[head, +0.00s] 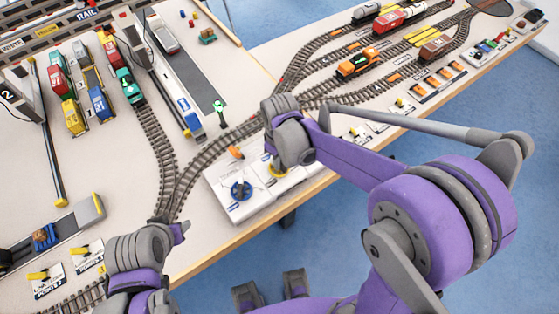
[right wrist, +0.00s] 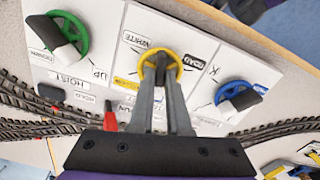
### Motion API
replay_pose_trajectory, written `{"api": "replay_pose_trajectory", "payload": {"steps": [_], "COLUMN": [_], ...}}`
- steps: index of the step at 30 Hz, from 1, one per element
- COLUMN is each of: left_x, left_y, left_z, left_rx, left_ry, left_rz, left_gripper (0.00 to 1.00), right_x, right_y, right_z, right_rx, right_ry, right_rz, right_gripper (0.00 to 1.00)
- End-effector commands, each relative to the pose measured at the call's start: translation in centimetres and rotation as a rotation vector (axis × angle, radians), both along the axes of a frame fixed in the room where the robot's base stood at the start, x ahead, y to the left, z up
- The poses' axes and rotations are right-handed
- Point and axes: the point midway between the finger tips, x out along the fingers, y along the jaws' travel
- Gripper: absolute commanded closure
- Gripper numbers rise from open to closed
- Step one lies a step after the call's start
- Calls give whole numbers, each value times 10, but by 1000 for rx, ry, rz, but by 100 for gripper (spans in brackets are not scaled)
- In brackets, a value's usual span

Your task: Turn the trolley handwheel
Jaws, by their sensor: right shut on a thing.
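A white panel (right wrist: 190,22) carries three handwheels. The middle yellow handwheel (right wrist: 176,58) has a dark grip, with WHITE and ROAD among the labels near it; I cannot read the word trolley. My right gripper (right wrist: 160,76) is shut on the yellow handwheel's dark grip. In the head view my right gripper (head: 275,160) reaches down over the panel, its fingertips partly hidden; a bit of the yellow wheel shows below it. A green handwheel (right wrist: 80,30) is on the left and a blue handwheel (right wrist: 223,92) on the right. My left gripper (head: 181,232) is over the track, its jaws unclear.
Model tracks (head: 160,150) curve past the panel. Several coloured containers (head: 60,85) stand at the left between gantry crane legs. Trains (head: 395,20) fill the back right. The table's wooden edge (head: 215,255) is close to the panel.

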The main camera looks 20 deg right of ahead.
Motion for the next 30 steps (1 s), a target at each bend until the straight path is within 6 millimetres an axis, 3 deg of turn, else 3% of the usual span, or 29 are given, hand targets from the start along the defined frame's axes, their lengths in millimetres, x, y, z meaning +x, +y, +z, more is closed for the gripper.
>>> {"api": "replay_pose_trajectory", "payload": {"steps": [12,29,30], "left_x": [-2,-2,-2], "left_y": [0,0,0], "left_z": [-8,-9,-9], "left_rx": [0,0,0], "left_ry": [4,4,4], "left_rz": [0,0,0], "left_gripper": [50,50,50], "right_x": [0,0,0], "right_y": [0,0,0], "right_z": [0,0,0], "right_rx": [0,0,0], "right_ry": [0,0,0], "right_rz": [-204,-236,-236], "right_gripper": [100,100,83]}}
